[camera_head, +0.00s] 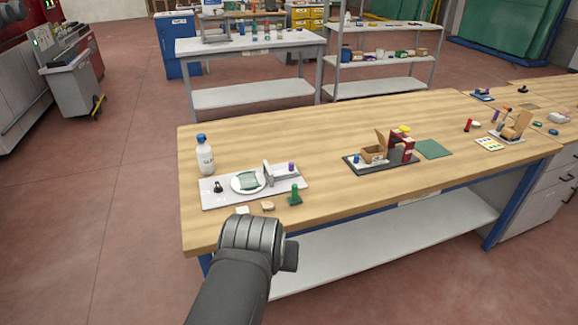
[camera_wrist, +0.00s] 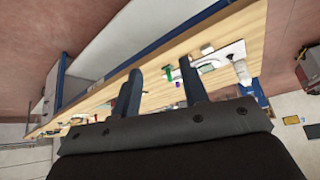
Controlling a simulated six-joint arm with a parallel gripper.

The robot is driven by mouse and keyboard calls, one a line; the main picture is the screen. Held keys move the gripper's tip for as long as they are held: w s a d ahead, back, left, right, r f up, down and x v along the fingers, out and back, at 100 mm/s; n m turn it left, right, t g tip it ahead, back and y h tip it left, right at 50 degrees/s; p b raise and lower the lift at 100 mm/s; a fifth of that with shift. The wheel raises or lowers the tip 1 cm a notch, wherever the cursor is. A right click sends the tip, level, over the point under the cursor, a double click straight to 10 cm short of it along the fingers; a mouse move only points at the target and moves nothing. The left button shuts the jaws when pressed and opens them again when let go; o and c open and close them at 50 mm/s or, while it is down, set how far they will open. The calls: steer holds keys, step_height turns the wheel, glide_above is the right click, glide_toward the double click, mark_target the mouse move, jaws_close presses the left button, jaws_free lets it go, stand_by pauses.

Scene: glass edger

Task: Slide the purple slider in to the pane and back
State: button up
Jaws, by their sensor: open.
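The glass edger's light grey base plate (camera_head: 215,203) lies near the left end of the workbench. On it a white round disc (camera_head: 236,187) carries a pale green glass pane (camera_head: 249,181). A grey upright part (camera_head: 267,172) stands right of the pane. The small purple slider (camera_head: 291,167) is at the plate's right side, apart from the pane; a purple spot (camera_wrist: 178,83) also shows in the wrist view. My gripper (camera_wrist: 160,76) is open, with nothing between its two fingers. In the head view it is in front of the bench edge, its fingertips hidden.
A green stand-like piece (camera_head: 295,195) is by the plate's front right corner. A black knob (camera_head: 218,187) is on its left. A white bottle with a blue cap (camera_head: 205,157) stands behind. Small blocks (camera_head: 267,206) lie at the front. A dark tray with a box and red device (camera_head: 402,149) is further right.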

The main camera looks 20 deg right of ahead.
steer(key=w+d+r, duration=0.2)
steer(key=w+d, duration=0.1)
steer(key=w, duration=0.3)
steer(key=w+d+r, duration=0.2)
steer(key=w, duration=0.3)
steer(key=t+h, duration=0.1)
steer(key=t, duration=0.1)
glide_above(291, 163)
steer(key=s+a, duration=0.5)
steer(key=s, duration=0.7)
step_height(291, 163, down, 8)
steer(key=x, duration=1.7)
steer(key=shift+w+d+r, duration=0.1)
steer(key=shift+w+d, duration=0.15)
steer(key=shift+w, duration=0.3)
steer(key=shift+c, duration=0.2)
jaws_close()
